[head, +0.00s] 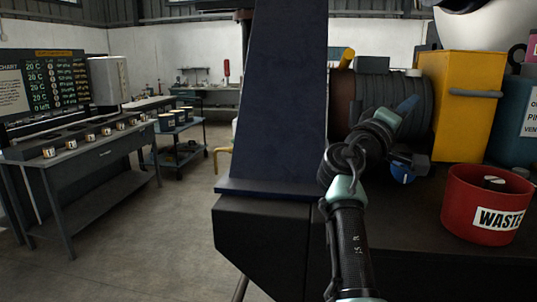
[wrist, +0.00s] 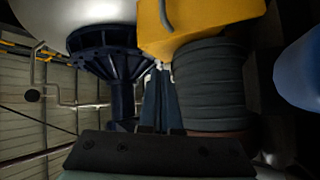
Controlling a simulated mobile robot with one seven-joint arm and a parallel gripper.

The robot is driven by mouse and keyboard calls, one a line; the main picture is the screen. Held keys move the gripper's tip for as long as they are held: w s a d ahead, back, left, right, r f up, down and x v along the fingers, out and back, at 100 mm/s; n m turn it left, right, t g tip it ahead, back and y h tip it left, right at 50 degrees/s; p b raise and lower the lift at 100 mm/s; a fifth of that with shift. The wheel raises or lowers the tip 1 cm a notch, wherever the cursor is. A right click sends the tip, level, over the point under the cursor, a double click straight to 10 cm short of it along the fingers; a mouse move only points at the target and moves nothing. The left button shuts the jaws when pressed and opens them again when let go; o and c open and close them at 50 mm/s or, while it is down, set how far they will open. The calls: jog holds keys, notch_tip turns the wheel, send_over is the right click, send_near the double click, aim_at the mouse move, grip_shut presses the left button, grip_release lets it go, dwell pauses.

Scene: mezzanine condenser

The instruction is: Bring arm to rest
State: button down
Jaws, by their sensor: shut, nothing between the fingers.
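My arm (head: 349,240) rises from the bottom of the head view and bends right, in front of a dark ribbed cylinder (head: 372,88). Its fingers cannot be made out there. In the wrist view my gripper (wrist: 160,130) shows at the lower middle, above a dark bar. It is shut and empty. The ribbed cylinder (wrist: 212,85) is beyond it to the right, and a yellow box (wrist: 200,22) is above. I cannot tell how close the arm is to the cylinder.
A red waste bin (head: 460,205) stands on the dark bench (head: 420,245) at right. A yellow cabinet (head: 465,110) and blue container (head: 515,120) stand behind it. A tall dark blue column (head: 285,95) is left of my arm. Floor (head: 150,235) is open toward the left workbench (head: 95,150).

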jog(key=s+a+r+m+t+y+p, duration=0.25)
jog(key=s+a+r+t+y, duration=0.2)
jog(key=a, duration=0.55)
jog(key=s+a+r+m+t+y+p, duration=0.1)
jog(key=s+a+r+t+y+p, duration=0.25)
jog(key=a+r, duration=0.4)
jog(key=s+a+r+t+y+p, duration=0.1)
jog(key=s+a+r+t+y, duration=0.1)
jog(key=s, duration=0.5)
jog(key=s+a+r+t+y, duration=0.2)
jog(key=s+a+r+y, duration=0.1)
jog(key=s+a, duration=0.3)
jog(key=s+a+r+n+t+y+p, duration=0.1)
jog(key=s+a+y, duration=0.3)
jog(key=s, duration=0.4)
jog(key=shift+a+r+t+p, duration=0.3)
jog(key=shift+r+t+p, duration=0.05)
jog(key=shift+r+t, duration=0.3)
